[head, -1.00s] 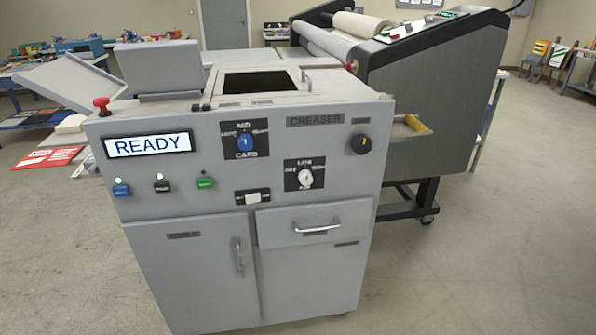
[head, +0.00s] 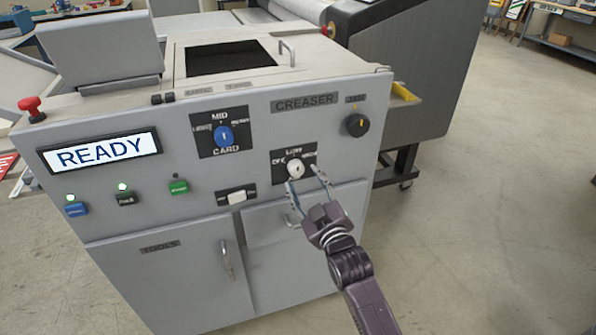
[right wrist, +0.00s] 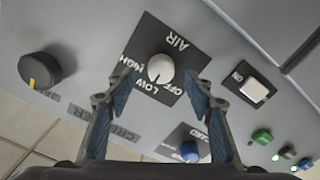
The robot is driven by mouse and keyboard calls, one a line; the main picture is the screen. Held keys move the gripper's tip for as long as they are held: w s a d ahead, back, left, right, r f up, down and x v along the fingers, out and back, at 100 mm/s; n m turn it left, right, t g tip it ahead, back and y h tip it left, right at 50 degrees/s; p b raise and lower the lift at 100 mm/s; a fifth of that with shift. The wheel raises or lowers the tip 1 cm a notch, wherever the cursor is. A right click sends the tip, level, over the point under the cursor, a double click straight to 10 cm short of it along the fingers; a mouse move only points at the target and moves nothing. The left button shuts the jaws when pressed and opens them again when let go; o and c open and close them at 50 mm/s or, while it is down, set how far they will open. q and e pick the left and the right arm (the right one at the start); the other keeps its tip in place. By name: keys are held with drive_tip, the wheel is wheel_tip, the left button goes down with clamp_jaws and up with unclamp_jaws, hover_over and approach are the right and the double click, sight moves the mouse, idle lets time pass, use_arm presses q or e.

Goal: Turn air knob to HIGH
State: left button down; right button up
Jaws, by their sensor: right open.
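The air knob is a round white knob on a black plate on the creaser's front panel, in the head view (head: 295,168) and the right wrist view (right wrist: 160,69). The wrist view shows its plate upside down with AIR, OFF, LOW and HIGH. The knob's thin mark appears to point toward LOW. My right gripper (head: 304,177) is open in front of the knob. In the wrist view its two fingers (right wrist: 158,74) reach up on either side of the knob, with gaps; contact is not visible. My left gripper is out of view.
A black knob (head: 357,124) is to the right, and a blue MID CARD knob (head: 224,136) is to the left. A white switch (head: 238,197) and a drawer handle (head: 294,221) are below. A READY display (head: 100,152) is at left. Open floor lies to the right.

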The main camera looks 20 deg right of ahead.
sight(298, 172)
drive_tip(key=w, duration=0.3)
drive_tip(key=shift+w+a+f, duration=0.1)
drive_tip(key=shift+w, duration=0.4)
drive_tip(key=c, duration=1.1)
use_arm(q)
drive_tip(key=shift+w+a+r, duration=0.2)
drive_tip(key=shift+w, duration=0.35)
